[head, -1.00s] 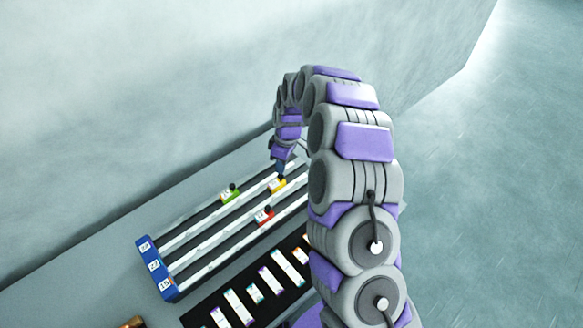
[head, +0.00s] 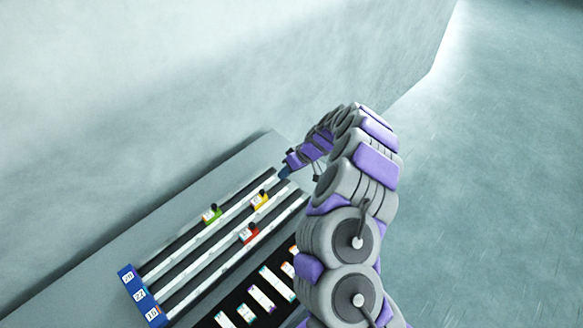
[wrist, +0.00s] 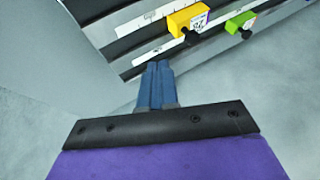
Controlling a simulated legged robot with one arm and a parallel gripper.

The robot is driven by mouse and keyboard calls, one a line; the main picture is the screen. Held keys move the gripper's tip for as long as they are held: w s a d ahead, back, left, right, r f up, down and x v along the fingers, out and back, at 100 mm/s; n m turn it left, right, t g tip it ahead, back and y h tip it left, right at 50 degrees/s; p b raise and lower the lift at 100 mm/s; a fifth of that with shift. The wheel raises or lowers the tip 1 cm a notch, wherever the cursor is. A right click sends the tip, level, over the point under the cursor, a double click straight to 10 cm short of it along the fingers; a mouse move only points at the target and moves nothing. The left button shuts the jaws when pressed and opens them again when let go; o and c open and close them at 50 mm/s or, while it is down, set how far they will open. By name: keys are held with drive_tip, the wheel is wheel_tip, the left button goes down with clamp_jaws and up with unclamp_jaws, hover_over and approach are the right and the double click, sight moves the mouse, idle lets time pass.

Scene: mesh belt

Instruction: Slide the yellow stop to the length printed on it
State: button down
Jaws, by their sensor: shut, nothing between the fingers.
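The yellow stop (head: 260,201) sits on the middle rail of the slotted rail unit. It carries a white label with print too small to read surely, and a black knob. In the wrist view the yellow stop (wrist: 188,20) is ahead and slightly right of my fingertips, with a gap between. My gripper (head: 284,173) is past the stop toward the far right end of the rails. In the wrist view my gripper (wrist: 157,68) has its blue fingers shut together and empty.
A green stop (head: 211,215) and a red stop (head: 249,234) sit on the neighbouring rails. A blue end block (head: 140,296) with number labels closes the near left end. A black tray (head: 232,306) with several pale strips lies beside the rails. A wall stands behind.

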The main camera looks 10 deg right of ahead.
sight(259, 199)
drive_tip(key=x, duration=0.4)
drive_tip(key=shift+s+a, duration=0.1)
drive_tip(key=shift+a, duration=0.1)
drive_tip(key=shift+s+a, duration=0.65)
drive_tip(key=shift+a, duration=0.35)
drive_tip(key=shift+a+f, duration=0.15)
drive_tip(key=shift+a, duration=0.2)
drive_tip(key=shift+s, duration=0.1)
drive_tip(key=shift+a, duration=0.15)
drive_tip(key=shift+s+a+f+b, duration=0.2)
drive_tip(key=shift+s+a+b, duration=0.1)
drive_tip(key=shift+b, duration=0.5)
drive_tip(key=shift+s, duration=0.1)
